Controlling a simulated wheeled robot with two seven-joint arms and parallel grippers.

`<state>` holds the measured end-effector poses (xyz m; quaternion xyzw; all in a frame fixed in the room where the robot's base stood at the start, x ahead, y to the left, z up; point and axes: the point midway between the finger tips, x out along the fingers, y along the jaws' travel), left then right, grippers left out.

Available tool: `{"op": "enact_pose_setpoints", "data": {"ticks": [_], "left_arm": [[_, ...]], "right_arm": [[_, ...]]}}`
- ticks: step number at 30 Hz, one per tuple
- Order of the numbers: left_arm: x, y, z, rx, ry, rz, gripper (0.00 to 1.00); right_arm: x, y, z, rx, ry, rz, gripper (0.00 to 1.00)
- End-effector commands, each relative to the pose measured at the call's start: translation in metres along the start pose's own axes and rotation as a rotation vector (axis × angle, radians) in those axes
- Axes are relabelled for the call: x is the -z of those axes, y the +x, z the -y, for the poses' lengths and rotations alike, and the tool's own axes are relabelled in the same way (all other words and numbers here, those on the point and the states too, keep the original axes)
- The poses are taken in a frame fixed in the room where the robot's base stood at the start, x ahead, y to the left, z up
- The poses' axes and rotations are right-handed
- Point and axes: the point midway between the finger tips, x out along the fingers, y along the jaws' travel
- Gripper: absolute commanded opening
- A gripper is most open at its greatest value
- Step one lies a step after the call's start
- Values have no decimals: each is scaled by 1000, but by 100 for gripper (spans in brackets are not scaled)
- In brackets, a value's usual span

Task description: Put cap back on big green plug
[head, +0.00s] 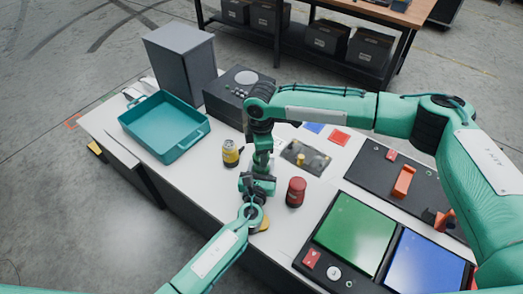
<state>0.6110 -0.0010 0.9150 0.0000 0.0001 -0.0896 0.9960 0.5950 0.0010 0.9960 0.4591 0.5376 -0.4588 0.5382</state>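My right arm reaches in from the right and bends down, with its gripper (258,186) low over the front part of the white table. My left arm comes up from the bottom, and its gripper end (250,212) is right below the right one. The two overlap in the picture, and I cannot tell if they touch. Their fingers are too small and covered to show whether they are open or hold anything. A yellowish piece (263,224) shows beside the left gripper, partly hidden. I cannot make out a big green plug or its cap; they may be hidden by the grippers.
A yellow can (230,154) and a red can (295,192) stand close on either side. A dark plate (294,150) with a yellow knob lies behind. A teal tray (140,118) is left; green (349,232) and blue (425,265) panels are right.

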Motion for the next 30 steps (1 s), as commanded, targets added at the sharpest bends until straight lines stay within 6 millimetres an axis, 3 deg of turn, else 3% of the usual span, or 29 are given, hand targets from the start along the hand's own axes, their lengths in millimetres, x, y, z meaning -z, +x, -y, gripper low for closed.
{"op": "enact_pose_setpoints", "data": {"ticks": [9,30], "left_arm": [[0,0,0,0,1,0,5],[0,0,0,0,1,0,5]], "right_arm": [[0,16,0,1,1,0,26],[0,20,0,1,0,-1,26]]}}
